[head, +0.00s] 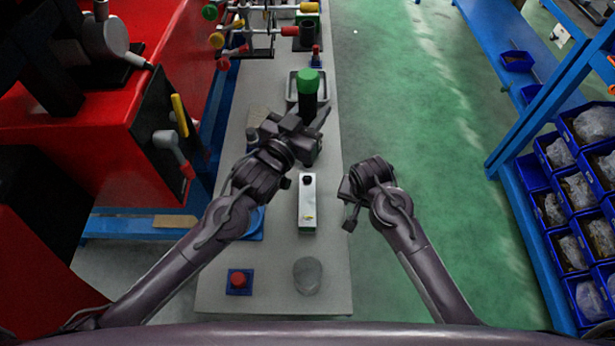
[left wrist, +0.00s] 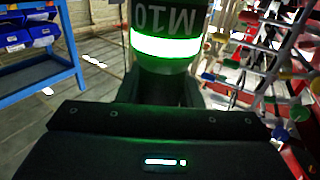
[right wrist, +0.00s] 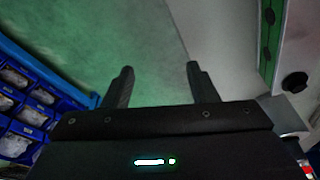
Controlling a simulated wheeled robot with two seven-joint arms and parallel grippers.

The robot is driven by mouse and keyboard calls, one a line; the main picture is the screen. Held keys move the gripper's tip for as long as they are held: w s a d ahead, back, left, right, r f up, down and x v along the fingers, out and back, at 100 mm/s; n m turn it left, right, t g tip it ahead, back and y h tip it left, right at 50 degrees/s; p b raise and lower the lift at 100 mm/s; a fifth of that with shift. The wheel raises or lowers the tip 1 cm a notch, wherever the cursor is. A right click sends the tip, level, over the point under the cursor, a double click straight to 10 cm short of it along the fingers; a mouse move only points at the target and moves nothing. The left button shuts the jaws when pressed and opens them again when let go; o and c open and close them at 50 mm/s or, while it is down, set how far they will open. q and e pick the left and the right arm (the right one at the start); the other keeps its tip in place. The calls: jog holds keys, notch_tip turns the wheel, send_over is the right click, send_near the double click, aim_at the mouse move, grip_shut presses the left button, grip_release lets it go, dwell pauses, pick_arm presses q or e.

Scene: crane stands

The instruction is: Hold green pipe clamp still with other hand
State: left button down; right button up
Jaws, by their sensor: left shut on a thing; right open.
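A black cylinder (head: 307,97) with a bright green top stands over the table in the head view. My left gripper (head: 310,122) is shut on it. The left wrist view shows the cylinder (left wrist: 165,15) upright between the fingers, with upside-down white lettering and a glowing green band. Its lower part is hidden by the gripper. My right gripper (head: 348,203) is open and empty at the table's right edge, apart from the cylinder. Its two spread fingers (right wrist: 161,82) show in the right wrist view. Green-ended clamp parts (head: 210,12) are on a rack at the back; I cannot tell which is the pipe clamp.
The narrow grey table (head: 265,285) holds a white box (head: 307,205), a red button on a blue base (head: 239,281) and a clear round item (head: 307,276). A grey tray (head: 346,92) lies behind the cylinder. Blue bins (head: 570,190) stand right; red machinery (head: 80,130) stands left.

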aim_at(307, 223)
jog(key=s+a+r+n+t, duration=0.1)
jog(key=s+a+r+n, duration=0.2)
jog(key=a, duration=0.4)
jog(key=s+a+r+n+t, duration=0.1)
jog(key=s+a+r, duration=0.3)
jog(key=s+a, duration=0.15)
jog(key=shift+y, duration=0.4)
jog(key=shift+a+x, duration=0.15)
jog(key=shift+x, duration=2)
jog(key=shift+a+x, duration=0.15)
jog(key=shift+x, duration=1.95)
jog(key=shift+w, duration=0.2)
jog(key=c, duration=1)
